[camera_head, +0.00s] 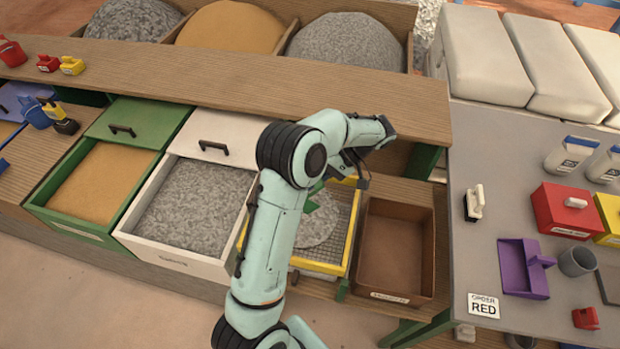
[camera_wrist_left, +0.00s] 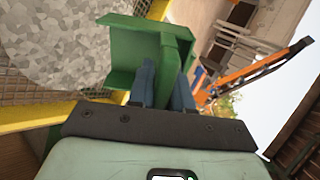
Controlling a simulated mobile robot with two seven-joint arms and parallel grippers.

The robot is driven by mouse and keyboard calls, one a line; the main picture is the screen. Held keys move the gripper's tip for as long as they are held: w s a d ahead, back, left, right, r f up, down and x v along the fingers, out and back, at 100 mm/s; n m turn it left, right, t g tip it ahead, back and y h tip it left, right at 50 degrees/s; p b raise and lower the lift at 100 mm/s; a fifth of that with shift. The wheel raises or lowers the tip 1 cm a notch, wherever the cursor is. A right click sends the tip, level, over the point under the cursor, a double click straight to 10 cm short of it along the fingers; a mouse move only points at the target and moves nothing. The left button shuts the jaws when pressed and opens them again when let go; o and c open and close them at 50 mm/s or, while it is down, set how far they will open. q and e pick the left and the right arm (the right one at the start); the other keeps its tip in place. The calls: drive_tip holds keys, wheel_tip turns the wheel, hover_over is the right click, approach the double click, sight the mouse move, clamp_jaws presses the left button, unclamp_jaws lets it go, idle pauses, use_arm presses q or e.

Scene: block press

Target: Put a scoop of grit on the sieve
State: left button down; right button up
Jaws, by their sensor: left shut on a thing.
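A sieve with a yellow frame (camera_head: 349,262) and wire mesh stands right of the white grit drawer. A round heap of grey grit (camera_head: 322,232) lies on its mesh; the heap also shows in the left wrist view (camera_wrist_left: 65,40). My left gripper (camera_wrist_left: 164,88) is shut on the handle of a green scoop (camera_wrist_left: 125,42), above the sieve's edge. In the head view my arm hides most of the scoop and gripper. The white drawer (camera_head: 172,256) is open and full of grey grit.
A green drawer (camera_head: 50,218) of sand is open at the left. An empty brown tray (camera_head: 395,250) sits right of the sieve. The wooden shelf (camera_head: 200,75) runs behind. The right table (camera_head: 500,215) holds a purple scoop (camera_head: 520,268), red box (camera_head: 566,208) and cup (camera_head: 577,262).

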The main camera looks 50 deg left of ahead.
drive_tip(key=shift+s, duration=0.1)
use_arm(q)
wheel_tip(320, 180, up, 5)
drive_tip(key=t+h+b, duration=0.2)
drive_tip(key=t+b, duration=0.1)
drive_tip(key=t, duration=0.1)
drive_tip(key=t+h+b, duration=0.3)
drive_tip(key=t, duration=0.2)
drive_tip(key=shift+t, duration=0.3)
use_arm(e)
drive_tip(key=s+f+g, duration=0.1)
drive_tip(key=s+f, duration=0.6)
drive_tip(key=f, duration=0.1)
drive_tip(key=shift+f, duration=0.2)
drive_tip(key=shift+s, duration=0.15)
